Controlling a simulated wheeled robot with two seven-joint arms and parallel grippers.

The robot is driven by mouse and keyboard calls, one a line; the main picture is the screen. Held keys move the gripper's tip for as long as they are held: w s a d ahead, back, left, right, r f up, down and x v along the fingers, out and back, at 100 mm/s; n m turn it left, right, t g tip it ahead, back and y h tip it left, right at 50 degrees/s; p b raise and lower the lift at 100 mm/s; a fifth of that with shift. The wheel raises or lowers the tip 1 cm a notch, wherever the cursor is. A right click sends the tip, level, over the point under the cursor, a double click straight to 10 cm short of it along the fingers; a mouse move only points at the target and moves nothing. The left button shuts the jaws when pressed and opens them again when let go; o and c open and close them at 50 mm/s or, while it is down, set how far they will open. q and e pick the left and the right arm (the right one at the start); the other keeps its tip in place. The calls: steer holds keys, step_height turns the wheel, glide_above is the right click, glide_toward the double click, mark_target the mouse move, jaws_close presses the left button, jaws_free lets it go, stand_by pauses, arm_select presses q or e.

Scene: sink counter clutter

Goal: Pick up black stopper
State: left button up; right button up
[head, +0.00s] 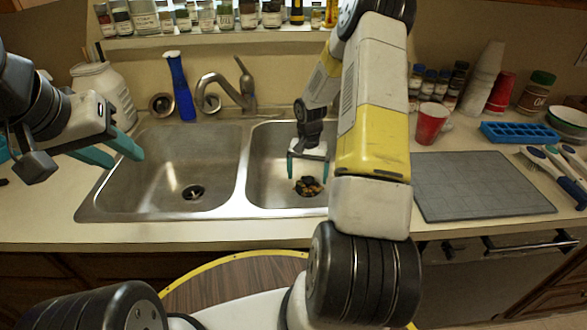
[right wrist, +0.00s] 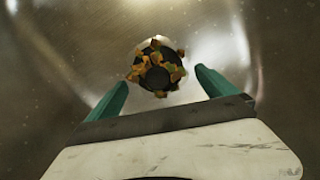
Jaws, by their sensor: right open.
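A dark round piece that looks like the black stopper (right wrist: 155,77) sits at the drain of the right sink basin, with brown, orange and green scraps on and around it. It also shows in the head view (head: 308,187), small and partly covered by scraps. My right gripper (head: 307,172) points down into the right basin, just above the drain. Its teal fingers are open, and in the right wrist view (right wrist: 160,88) the stopper lies between and slightly beyond the fingertips, with no contact visible. My left gripper (head: 114,152) is open and empty over the left basin's left edge.
The left basin (head: 165,165) has a dark drain (head: 193,192). A faucet (head: 230,88) and blue bottle (head: 180,88) stand behind the sink. A red cup (head: 431,124), grey mat (head: 480,188) and blue tray (head: 520,134) are on the right counter.

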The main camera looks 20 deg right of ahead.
mark_target(308, 180)
step_height(308, 180, down, 4)
steer(key=shift+s+d+r, duration=0.15)
steer(key=shift+r, duration=0.1)
steer(key=c, duration=1.5)
